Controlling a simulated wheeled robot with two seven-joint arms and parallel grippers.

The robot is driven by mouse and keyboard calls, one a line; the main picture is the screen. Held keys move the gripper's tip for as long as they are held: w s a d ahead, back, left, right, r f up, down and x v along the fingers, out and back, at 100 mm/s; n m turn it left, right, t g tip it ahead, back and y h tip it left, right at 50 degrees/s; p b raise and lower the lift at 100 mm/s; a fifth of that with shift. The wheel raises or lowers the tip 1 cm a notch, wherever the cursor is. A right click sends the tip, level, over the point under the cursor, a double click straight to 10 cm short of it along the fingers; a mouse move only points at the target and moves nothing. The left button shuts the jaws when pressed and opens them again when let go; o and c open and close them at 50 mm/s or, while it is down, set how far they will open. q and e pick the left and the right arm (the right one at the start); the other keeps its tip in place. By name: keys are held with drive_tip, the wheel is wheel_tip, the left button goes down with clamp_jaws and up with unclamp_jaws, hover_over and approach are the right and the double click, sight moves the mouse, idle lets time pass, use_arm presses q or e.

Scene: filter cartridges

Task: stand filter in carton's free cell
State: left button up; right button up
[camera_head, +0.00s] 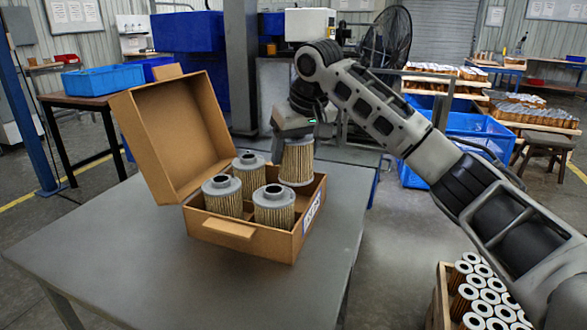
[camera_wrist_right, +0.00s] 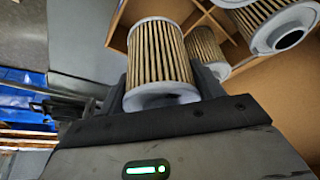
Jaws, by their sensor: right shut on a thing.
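The open cardboard carton (camera_head: 275,243) stands on the grey table, its lid tilted back to the left. Three pleated tan filters with grey caps stand upright in its cells: back left (camera_head: 250,172), front left (camera_head: 222,198) and front right (camera_head: 273,208). My right gripper (camera_head: 297,136) is shut on a fourth filter (camera_head: 297,163) near its top, over the back right cell. The held filter looks nearly upright; how deep its lower end sits is unclear. In the right wrist view this held filter (camera_wrist_right: 160,60) lies between the fingers beside the carton's divider. My left gripper is out of view.
A crate (camera_head: 441,297) of several more filters stands at the lower right, under my right arm. The grey table (camera_head: 120,250) is bare in front of and left of the carton. Blue bins and a fan are behind.

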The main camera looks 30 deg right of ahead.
sight(294, 171)
drive_tip(key=f, duration=0.2)
drive_tip(key=f+b, duration=0.1)
drive_tip(key=shift+a+f, duration=0.25)
drive_tip(key=shift+f, duration=0.1)
drive_tip(key=shift+f+p, duration=0.15)
drive_tip(key=shift+p, duration=0.15)
drive_tip(key=shift+f, duration=0.15)
drive_tip(key=shift+s+f, duration=0.1)
drive_tip(key=shift+f, duration=0.2)
drive_tip(key=o, duration=1)
drive_tip(key=shift+f, duration=0.1)
